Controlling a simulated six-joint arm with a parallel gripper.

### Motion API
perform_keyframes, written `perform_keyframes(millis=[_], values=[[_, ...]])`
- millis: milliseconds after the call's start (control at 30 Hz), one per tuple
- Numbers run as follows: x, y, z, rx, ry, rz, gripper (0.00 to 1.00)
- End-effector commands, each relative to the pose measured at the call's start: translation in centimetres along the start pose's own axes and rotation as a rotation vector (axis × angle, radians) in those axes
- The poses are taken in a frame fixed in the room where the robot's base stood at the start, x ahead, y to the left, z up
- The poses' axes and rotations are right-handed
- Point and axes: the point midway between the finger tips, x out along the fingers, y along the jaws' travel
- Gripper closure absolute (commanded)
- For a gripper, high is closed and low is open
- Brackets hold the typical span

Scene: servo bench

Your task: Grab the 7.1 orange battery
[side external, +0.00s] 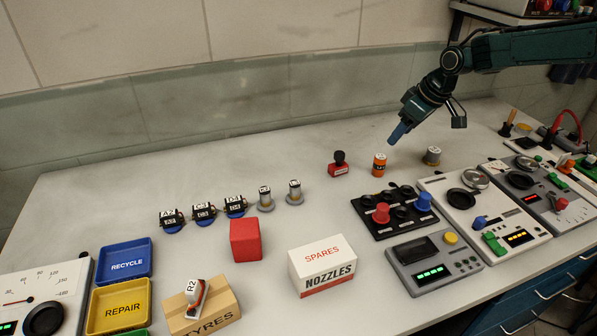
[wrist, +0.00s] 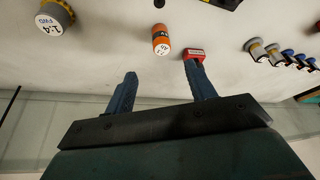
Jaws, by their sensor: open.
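The orange battery (side external: 379,165) stands upright on the bench, below and to the left of my gripper in the side view. In the wrist view the battery (wrist: 160,44) shows a white top label whose print I cannot read surely. My gripper (side external: 397,134) is above the bench and apart from the battery. In the wrist view its two blue fingers (wrist: 163,75) are spread with nothing between them, and the battery appears beyond the fingertips, roughly centred between them.
A red stamp (side external: 339,169) with a black knob stands left of the battery. A grey-and-yellow cylinder (wrist: 57,16) marked 1.4 stands on its other side. A black button panel (side external: 378,224) lies in front. The bench behind the battery is clear up to the wall.

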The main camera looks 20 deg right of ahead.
Motion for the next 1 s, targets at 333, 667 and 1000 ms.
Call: perform_keyframes(millis=[333,667,1000], values=[[4.8,-0.1,0.1,-0.001,-0.003,-0.002,0.45],[7.8,-0.1,0.0,0.000,0.000,0.000,0.45],[8.4,-0.1,0.1,0.000,-0.002,0.000,0.45]])
